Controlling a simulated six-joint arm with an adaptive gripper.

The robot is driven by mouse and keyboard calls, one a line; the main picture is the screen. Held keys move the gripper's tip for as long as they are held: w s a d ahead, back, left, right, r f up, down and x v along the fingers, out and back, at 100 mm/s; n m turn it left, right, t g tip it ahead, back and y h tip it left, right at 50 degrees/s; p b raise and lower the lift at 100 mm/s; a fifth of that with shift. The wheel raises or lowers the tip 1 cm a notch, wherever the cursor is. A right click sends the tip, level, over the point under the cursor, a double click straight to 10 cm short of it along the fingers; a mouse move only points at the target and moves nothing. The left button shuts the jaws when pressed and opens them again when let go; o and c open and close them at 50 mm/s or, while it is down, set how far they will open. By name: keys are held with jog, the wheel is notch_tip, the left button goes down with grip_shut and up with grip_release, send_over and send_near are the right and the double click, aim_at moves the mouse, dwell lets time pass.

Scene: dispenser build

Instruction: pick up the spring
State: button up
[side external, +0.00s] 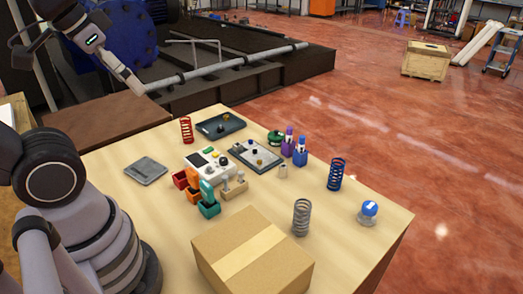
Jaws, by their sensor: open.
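Three coil springs stand upright on the light wooden table (130,178). A red spring (186,130) is at the back left, a blue spring (336,174) is at the right, and a grey metal spring (302,217) is at the front right behind the cardboard box. My gripper (132,83) is at the upper left, raised and well apart from all three springs. It is open and holds nothing that I can see. Its fingers are small and seen from the side.
A closed cardboard box (252,262) fills the front of the table. A white device (211,163), coloured bins (208,205), dark trays (220,125), purple and blue bottles (300,152) and a blue-topped dispenser part (368,211) stand around. A grey plate (146,171) lies at left.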

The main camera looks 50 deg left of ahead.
aim_at(303, 204)
jog(key=w+d+f+n+g+h, duration=0.7)
jog(key=w+d+f+n+h, duration=0.3)
jog(key=w, duration=0.4)
jog(key=w+f+n+t+h, duration=0.25)
jog(key=w+f+n, duration=0.3)
jog(key=f, duration=0.55)
jog(key=w+f+n+t+h, duration=0.1)
jog(key=w+f+n+t, duration=0.5)
jog(key=f, duration=0.5)
jog(key=shift+n+g+y, duration=0.35)
jog(key=shift+n+g, duration=0.2)
jog(key=shift+g, duration=0.3)
jog(key=x, duration=0.4)
jog(key=s+x, duration=0.1)
jog(key=x, duration=0.1)
jog(key=shift+d+f, duration=0.25)
jog(key=shift+d, duration=0.15)
jog(key=c, duration=1.3)
jog(key=shift+r, duration=0.1)
